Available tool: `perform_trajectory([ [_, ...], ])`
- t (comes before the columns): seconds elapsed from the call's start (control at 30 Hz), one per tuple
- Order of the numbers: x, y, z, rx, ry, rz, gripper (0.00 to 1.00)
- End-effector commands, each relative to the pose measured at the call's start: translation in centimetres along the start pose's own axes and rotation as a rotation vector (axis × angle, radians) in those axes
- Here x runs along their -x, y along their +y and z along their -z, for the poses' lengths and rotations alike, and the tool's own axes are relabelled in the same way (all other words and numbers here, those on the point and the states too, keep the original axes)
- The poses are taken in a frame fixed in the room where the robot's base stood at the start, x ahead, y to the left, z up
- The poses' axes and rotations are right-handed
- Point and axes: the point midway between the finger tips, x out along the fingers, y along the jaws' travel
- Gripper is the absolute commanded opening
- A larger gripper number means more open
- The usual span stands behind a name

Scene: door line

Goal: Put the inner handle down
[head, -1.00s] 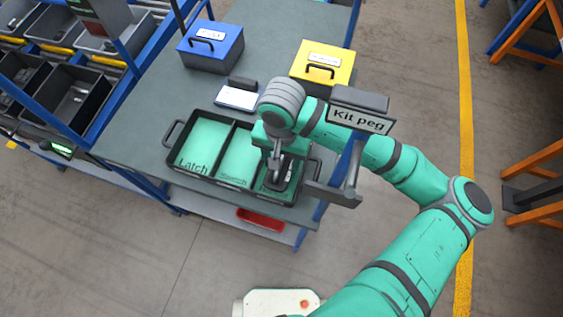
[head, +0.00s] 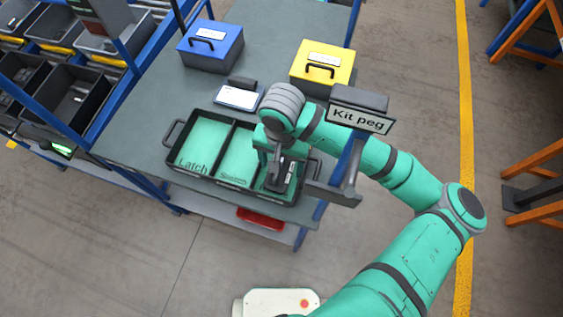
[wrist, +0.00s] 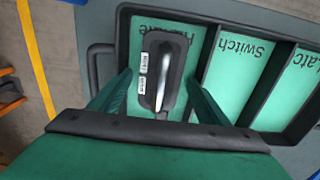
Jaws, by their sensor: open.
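The inner handle (wrist: 164,76), a dark plate with a silver lever and white labels, lies in the tray compartment marked Handle in the wrist view. In the head view the handle (head: 281,174) shows partly under my arm's end. My gripper (wrist: 160,92) is open, its two green fingers on either side of the handle and apart from it. The black tray (wrist: 203,62) has green-lined compartments; Switch and Latch are empty. In the head view the tray (head: 171,157) stands at the table's front edge, and my gripper (head: 274,165) is over its right compartment.
A sign reading Kit peg (head: 360,120) stands right of the tray on a post. A blue box (head: 211,48) and a yellow box (head: 322,66) sit farther back on the table. A white card (head: 237,97) lies behind the tray. Shelves with bins stand at left.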

Motion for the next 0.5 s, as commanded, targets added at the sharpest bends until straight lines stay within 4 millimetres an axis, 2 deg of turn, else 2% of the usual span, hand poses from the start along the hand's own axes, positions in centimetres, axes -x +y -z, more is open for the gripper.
perform_trajectory([
  [0.17,1.4,0.0,0.1,0.002,0.003,-0.001,0.70],
  [0.5,7.6,0.0,0.1,0.002,0.004,-0.001,0.70],
])
